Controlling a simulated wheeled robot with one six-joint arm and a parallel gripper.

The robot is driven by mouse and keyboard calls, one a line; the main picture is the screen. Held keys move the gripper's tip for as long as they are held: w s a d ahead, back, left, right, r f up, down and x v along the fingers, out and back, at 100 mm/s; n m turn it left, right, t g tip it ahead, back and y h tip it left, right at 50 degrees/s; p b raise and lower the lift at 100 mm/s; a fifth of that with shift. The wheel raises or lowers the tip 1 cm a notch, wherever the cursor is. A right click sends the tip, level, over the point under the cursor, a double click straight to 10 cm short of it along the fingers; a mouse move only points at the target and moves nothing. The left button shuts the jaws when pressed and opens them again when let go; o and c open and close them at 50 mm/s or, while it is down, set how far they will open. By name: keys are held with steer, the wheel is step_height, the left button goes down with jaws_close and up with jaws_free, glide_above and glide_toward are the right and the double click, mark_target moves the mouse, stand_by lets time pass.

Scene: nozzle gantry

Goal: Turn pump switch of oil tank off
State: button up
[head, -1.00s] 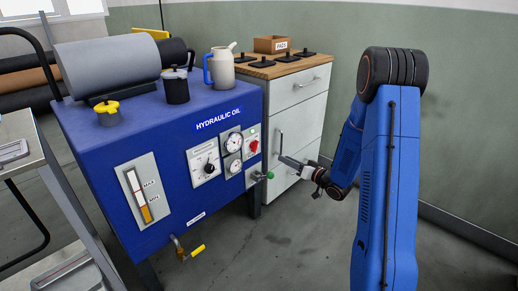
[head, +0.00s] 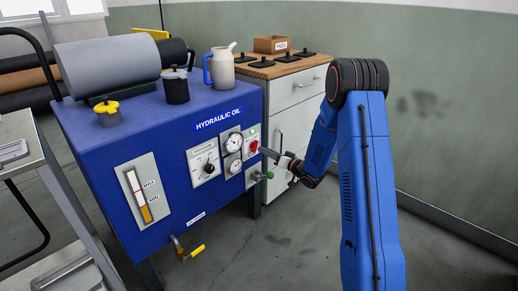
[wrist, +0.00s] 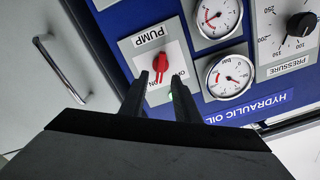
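The oil tank (head: 110,175) is a blue cabinet labelled HYDRAULIC OIL. Its pump switch (wrist: 161,63) is a red knob on a pale plate marked PUMP, with position lettering partly covered by my fingers; the knob also shows in the head view (head: 254,147). A green lamp (wrist: 170,97) on the plate looks lit. My gripper (wrist: 159,77) is open and empty, its two dark fingertips pointing at the knob, one to each side of it in the wrist view. In the head view my gripper (head: 265,151) is just right of the knob. I cannot tell whether it touches.
Two pressure gauges (wrist: 230,76) and a black PRESSURE dial (wrist: 300,24) sit beside the switch. A green-ended valve (head: 269,175) sticks out below it. A white drawer cabinet (head: 297,105) with handles stands close on the right. The floor in front is clear.

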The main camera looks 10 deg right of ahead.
mark_target(254, 146)
steer(key=shift+x, duration=2.6)
jaws_close()
